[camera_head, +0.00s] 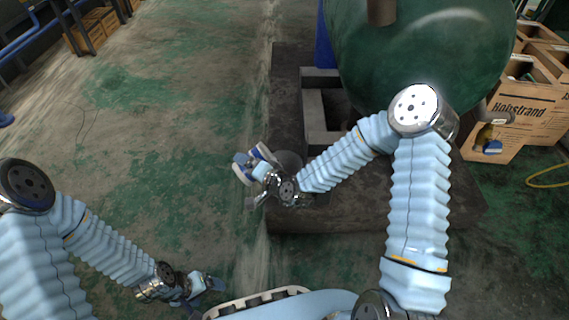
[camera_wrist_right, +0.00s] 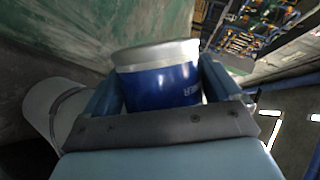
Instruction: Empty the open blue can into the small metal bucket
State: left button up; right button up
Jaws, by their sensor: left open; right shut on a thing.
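My right gripper (camera_head: 255,165) is shut on the blue can (camera_wrist_right: 158,85); in the right wrist view the can sits between both fingers, its silver rim at the top. In the head view the can (camera_head: 264,153) looks tipped well over, with a finger across its middle. A pale rounded shape (camera_wrist_right: 42,105) at the left of the wrist view may be this bucket. The can's opening and contents cannot be seen. My left gripper (camera_head: 212,284) is open and empty at the lower left.
A large green tank (camera_head: 430,50) stands behind on a dark base plate (camera_head: 350,215) with a grey frame. Cardboard boxes (camera_head: 520,105) stand at the right, near a yellow hose (camera_head: 545,180). The green-stained floor (camera_head: 150,130) at the left is clear.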

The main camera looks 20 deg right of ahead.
jog(key=shift+d+r+m+y+p, duration=0.15)
jog(key=shift+r+m+y+p, duration=0.3)
jog(key=shift+r+m+y, duration=0.2)
dwell(1.5)
jog(key=shift+w+d+r+m+y+p, duration=0.15)
jog(key=shift+d+r+m+y, duration=0.15)
jog(key=shift+d, duration=0.2)
jog(key=shift+w+d+r+m+y+p, duration=0.15)
jog(key=shift+d+r+m, duration=0.1)
jog(key=shift+d, duration=0.2)
dwell(0.5)
jog(key=shift+s+a+f, duration=0.1)
jog(key=shift+s, duration=0.05)
jog(key=shift+a+b, duration=0.15)
jog(key=shift+b, duration=0.25)
jog(key=shift+f+m+y+b, duration=0.15)
jog(key=shift+m+y+b, duration=0.15)
jog(key=shift+m+b, duration=0.3)
jog(key=shift+d+r+m+t+y+b, duration=0.4)
jog(key=shift+d+r+m+y, duration=0.1)
jog(key=shift+r+m, duration=0.15)
dwell(0.8)
